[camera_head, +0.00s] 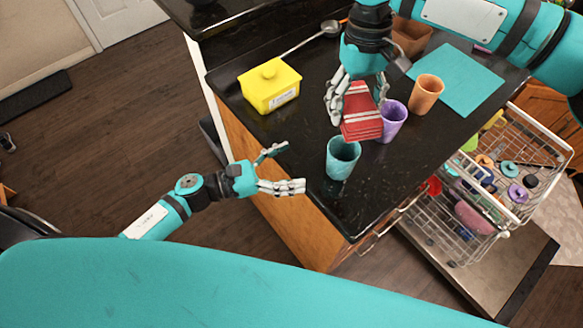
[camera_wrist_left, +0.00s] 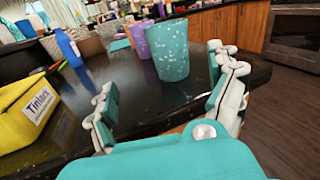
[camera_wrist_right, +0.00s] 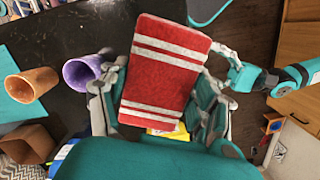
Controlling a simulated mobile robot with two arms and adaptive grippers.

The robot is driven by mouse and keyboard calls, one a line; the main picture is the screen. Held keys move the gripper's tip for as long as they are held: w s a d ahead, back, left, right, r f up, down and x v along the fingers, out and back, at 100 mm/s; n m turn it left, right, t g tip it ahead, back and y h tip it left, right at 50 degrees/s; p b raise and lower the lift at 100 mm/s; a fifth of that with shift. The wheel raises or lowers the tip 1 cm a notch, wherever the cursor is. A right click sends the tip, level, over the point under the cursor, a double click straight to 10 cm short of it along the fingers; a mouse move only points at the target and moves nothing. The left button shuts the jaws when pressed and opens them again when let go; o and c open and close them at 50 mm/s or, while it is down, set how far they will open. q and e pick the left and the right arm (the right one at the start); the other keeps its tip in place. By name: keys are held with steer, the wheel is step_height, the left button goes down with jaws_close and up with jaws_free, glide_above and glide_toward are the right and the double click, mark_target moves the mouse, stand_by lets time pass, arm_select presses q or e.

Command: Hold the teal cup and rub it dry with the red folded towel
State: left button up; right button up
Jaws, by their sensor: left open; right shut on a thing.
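The speckled teal cup (camera_head: 342,158) stands upright near the front edge of the black counter. In the left wrist view the teal cup (camera_wrist_left: 169,50) stands ahead, between the open fingers but beyond them. My left gripper (camera_head: 290,169) is open and empty beside the counter edge, left of the cup and apart from it. The red folded towel (camera_head: 361,112) with white stripes is held in my right gripper (camera_head: 358,97), above the counter behind the cup. In the right wrist view the towel (camera_wrist_right: 165,72) fills the space between the fingers and hides the teal cup.
A purple cup (camera_head: 392,121) and an orange cup (camera_head: 426,94) stand right of the towel. A yellow box (camera_head: 270,86) sits at the left counter edge. A teal mat (camera_head: 457,80) lies behind. A loaded dish rack (camera_head: 480,190) stands out at the right.

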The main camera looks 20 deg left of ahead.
mark_target(330, 161)
arm_select(q)
steer(key=shift+m, duration=0.6)
steer(key=x, duration=0.4)
steer(key=s+x, duration=0.1)
steer(key=x, duration=0.3)
steer(key=d+x, duration=0.1)
steer(key=x, duration=0.3)
steer(key=shift+d, duration=0.15)
steer(key=shift+c, duration=0.4)
steer(key=shift+s, duration=0.1)
steer(key=c, duration=1.3)
